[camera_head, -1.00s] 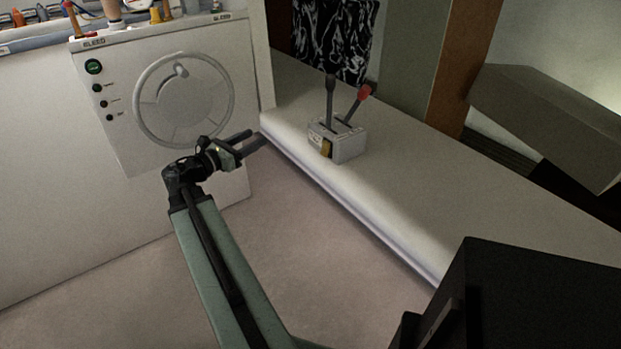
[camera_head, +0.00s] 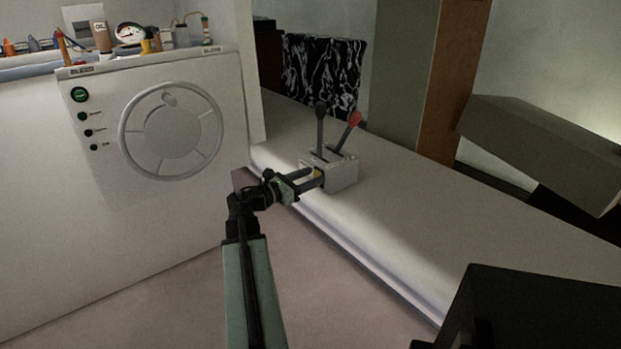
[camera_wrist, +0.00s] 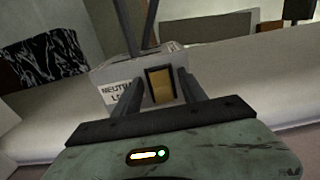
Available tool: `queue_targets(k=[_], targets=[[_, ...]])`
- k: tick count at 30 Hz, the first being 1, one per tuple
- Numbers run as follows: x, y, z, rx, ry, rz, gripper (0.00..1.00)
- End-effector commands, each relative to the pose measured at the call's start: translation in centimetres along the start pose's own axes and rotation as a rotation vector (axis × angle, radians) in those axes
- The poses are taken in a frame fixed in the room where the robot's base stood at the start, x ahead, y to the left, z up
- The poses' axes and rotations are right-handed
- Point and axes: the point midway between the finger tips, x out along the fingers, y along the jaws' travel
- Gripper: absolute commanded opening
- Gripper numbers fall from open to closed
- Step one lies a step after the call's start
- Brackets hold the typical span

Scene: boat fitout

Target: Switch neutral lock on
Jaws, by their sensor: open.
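A grey control box (camera_head: 341,178) with two levers stands on the white ledge, one lever black (camera_head: 320,128) and one red-knobbed (camera_head: 353,122). Beside the label is a yellow-amber rocker switch (camera_wrist: 161,86) in a dark frame. My gripper (camera_head: 318,177) is open, its fingers pointing at the box front. In the wrist view my gripper (camera_wrist: 166,88) has one finger on each side of the switch. I cannot tell whether the fingers touch the box.
A white panel with a round handwheel (camera_head: 171,130) and small buttons stands at left. Tools and a gauge (camera_head: 130,33) lie on top of it. The white ledge (camera_head: 440,215) is bare to the right of the box. A black box-shaped block (camera_head: 540,310) fills the lower right.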

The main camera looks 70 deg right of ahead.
Motion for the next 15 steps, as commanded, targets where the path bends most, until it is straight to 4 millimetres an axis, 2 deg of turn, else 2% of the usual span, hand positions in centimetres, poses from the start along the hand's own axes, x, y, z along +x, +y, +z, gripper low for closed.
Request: queue_targets(k=[7, 8, 12, 13, 15], targets=[[0.18, -0.01, -0.01, 0.0, 0.0, 0.001, 0.49], [0.18, -0.01, -0.01, 0.0, 0.0, 0.001, 0.44], [0.16, -0.01, -0.01, 0.0, 0.0, 0.001, 0.05], [0.16, -0.01, -0.01, 0.0, 0.0, 0.0, 0.0], [0.15, -0.01, -0.02, 0.0, 0.0, 0.0, 0.0]])
